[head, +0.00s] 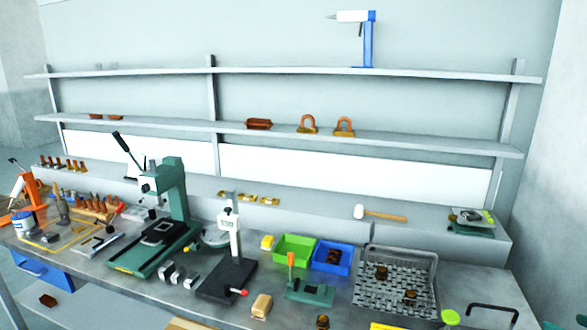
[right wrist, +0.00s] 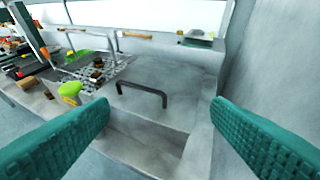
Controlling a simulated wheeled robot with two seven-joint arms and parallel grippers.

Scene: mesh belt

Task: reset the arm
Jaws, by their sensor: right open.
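My right gripper (right wrist: 160,106) is open and empty in the right wrist view. Its two teal ribbed fingers are wide apart, with grey bench surface showing between and beyond them. A small green piece at the bottom right corner of the head view may be part of it; I cannot tell for sure. My left gripper is in neither view.
A black bar handle (head: 494,309) stands at the bench's right end, with a lime-green round thing (head: 450,317) beside it. A mesh tray (head: 372,303) holds small brown pieces. Green (head: 293,246) and blue (head: 345,268) bins and a green press (head: 172,190) stand further left.

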